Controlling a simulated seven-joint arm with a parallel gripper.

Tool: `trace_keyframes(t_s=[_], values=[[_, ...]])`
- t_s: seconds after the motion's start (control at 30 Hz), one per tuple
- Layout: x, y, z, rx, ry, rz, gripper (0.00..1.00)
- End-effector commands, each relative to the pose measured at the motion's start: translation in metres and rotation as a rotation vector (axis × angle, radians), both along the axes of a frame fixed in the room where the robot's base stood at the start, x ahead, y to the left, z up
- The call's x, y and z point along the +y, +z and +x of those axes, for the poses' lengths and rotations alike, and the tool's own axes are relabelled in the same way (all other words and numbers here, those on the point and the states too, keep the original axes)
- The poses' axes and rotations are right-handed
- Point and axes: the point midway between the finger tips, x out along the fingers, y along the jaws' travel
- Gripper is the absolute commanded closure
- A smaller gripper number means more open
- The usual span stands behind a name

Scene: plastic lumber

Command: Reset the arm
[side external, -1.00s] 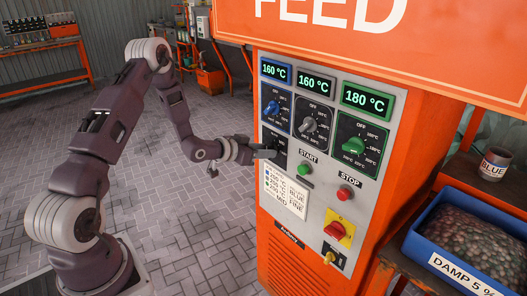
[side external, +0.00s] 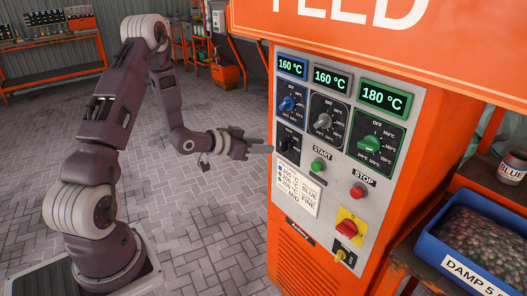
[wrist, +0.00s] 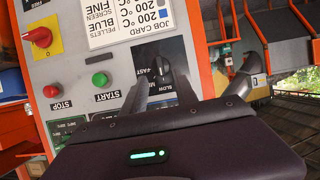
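My gripper (side external: 256,142) is just left of the orange machine's grey control panel (side external: 325,180), level with the lower left black selector knob (side external: 289,143). In the wrist view, the two fingers (wrist: 158,88) stand apart with no object held between them. The black knob (wrist: 163,72), marked with SLOW and FAST, shows beyond and between the fingers. The fingers appear clear of the knob. My arm is bent, with its forearm reaching down toward the panel.
The panel carries blue (side external: 290,104), grey (side external: 323,121) and green (side external: 369,142) knobs, START (side external: 318,165) and STOP (side external: 357,191) buttons and a red switch (side external: 346,228). A blue pellet bin (side external: 428,243) stands at right. The paved floor at left is open.

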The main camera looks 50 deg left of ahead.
Motion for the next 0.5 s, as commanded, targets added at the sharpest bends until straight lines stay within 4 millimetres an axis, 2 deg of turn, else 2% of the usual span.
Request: trace_keyframes(t_s=[0.07,0.17,0.27,0.3,0.37,0.47,0.5], values=[[-0.006,0.014,0.003,0.038,-0.005,0.047,0.65],[-0.021,0.051,-0.002,0.151,0.012,0.152,0.65],[-0.046,0.097,-0.029,0.274,0.062,0.223,0.65],[-0.058,0.115,-0.046,0.316,0.083,0.232,0.65],[-0.080,0.137,-0.079,0.376,0.108,0.226,0.65],[-0.120,0.163,-0.145,0.469,0.120,0.174,0.65],[-0.136,0.168,-0.173,0.505,0.112,0.144,0.65]])
